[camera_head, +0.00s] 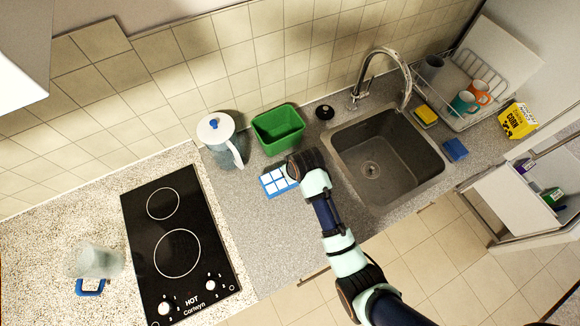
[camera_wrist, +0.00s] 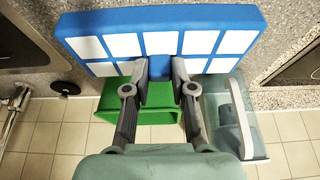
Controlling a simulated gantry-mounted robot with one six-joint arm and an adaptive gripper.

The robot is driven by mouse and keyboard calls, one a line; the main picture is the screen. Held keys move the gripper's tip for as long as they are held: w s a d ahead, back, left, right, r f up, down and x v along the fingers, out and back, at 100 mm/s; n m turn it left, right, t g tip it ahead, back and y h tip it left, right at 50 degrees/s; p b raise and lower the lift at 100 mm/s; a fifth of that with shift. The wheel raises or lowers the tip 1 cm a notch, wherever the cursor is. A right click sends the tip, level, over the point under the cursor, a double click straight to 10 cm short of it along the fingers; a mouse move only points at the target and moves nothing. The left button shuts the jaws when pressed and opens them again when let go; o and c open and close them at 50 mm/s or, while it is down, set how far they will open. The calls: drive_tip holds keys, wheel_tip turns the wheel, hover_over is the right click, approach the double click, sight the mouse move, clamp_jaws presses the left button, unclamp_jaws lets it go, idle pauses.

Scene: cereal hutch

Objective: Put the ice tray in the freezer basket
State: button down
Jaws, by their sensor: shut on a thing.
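The ice tray is blue with white cells (camera_head: 273,183); it lies beside the tip of my arm in the head view and fills the upper part of the wrist view (camera_wrist: 170,36). My gripper (camera_wrist: 160,72) is shut on the tray's near edge; in the head view the gripper (camera_head: 300,166) partly covers the tray's right end. Whether the tray touches the counter is hard to tell. A green open-topped basket (camera_head: 278,128) stands on the counter by the tiled wall, behind the tray; it also shows partly hidden behind my fingers in the wrist view (camera_wrist: 110,103).
A clear pitcher with a white lid (camera_head: 216,130) stands left of the basket. The sink (camera_head: 390,160) and its faucet (camera_head: 380,58) are to the right. A black cooktop (camera_head: 178,240) lies to the left. A white open compartment with bottles (camera_head: 520,205) is at far right.

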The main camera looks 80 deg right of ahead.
drive_tip(key=shift+f, duration=2.25)
drive_tip(key=shift+f+b, duration=0.15)
drive_tip(key=shift+b, duration=0.15)
drive_tip(key=c, duration=1)
unclamp_jaws()
drive_tip(key=shift+r, duration=0.45)
drive_tip(key=p+v, duration=0.1)
drive_tip(key=v, duration=1)
drive_tip(key=shift+s+a+r+p, duration=0.1)
drive_tip(key=shift+r+p, duration=0.05)
drive_tip(key=shift+p, duration=0.2)
